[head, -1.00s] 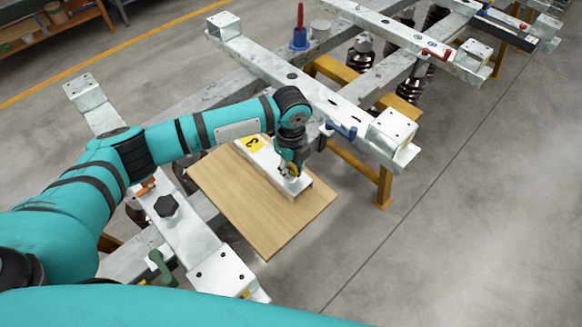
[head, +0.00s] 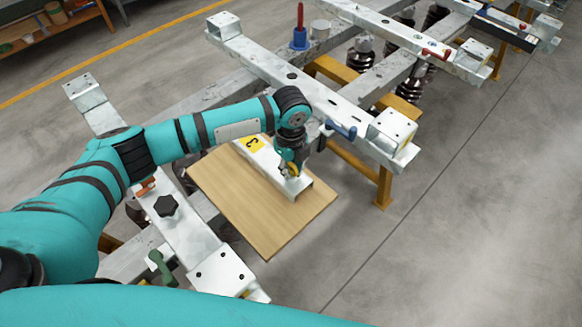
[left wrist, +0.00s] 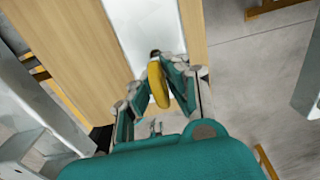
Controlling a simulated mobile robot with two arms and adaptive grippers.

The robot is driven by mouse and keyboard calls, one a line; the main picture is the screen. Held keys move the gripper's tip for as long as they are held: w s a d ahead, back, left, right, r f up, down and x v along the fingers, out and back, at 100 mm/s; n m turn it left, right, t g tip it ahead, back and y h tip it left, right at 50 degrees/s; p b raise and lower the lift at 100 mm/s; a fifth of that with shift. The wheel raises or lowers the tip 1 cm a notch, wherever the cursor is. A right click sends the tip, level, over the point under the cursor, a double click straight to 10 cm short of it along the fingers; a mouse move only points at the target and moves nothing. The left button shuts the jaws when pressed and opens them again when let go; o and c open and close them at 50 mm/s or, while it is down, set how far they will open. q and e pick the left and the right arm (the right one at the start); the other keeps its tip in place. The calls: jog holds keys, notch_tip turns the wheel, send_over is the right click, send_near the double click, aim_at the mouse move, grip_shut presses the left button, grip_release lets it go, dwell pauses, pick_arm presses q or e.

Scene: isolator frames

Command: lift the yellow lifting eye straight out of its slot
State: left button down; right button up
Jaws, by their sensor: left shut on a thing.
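The yellow lifting eye (left wrist: 157,84) shows in the left wrist view as a yellow loop between the fingers of my left gripper (left wrist: 165,82), which is shut on it. A small dark part shows at the loop's far end, above the white metal piece (left wrist: 143,30). In the head view my left gripper (head: 289,169) points down at the near end of this white piece (head: 299,185), which lies on a wooden board (head: 240,205). The slot is hidden, so I cannot tell how far the eye sits in it. My right gripper is not in view.
A pale metal frame (head: 290,75) with a blue handle (head: 341,130) stands close behind and right of the gripper. Another beam (head: 185,228) with a black knob (head: 166,206) and green handle (head: 160,268) lies to the left. Open floor (head: 450,230) is at the right.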

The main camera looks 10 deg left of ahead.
pick_arm(q)
jog(key=shift+w+a+r+p, duration=0.1)
jog(key=shift+w+a+p, duration=0.1)
jog(key=shift+p, duration=0.1)
jog(key=shift+a, duration=0.1)
dwell(0.7)
jog(key=shift+r+p, duration=0.25)
jog(key=shift+p, duration=0.4)
dwell(0.8)
jog(key=shift+r+p, duration=0.85)
jog(key=shift+p, duration=0.9)
dwell(1.2)
jog(key=shift+r, duration=0.1)
dwell(0.3)
jog(key=shift+r+p, duration=2.9)
jog(key=shift+p, duration=0.4)
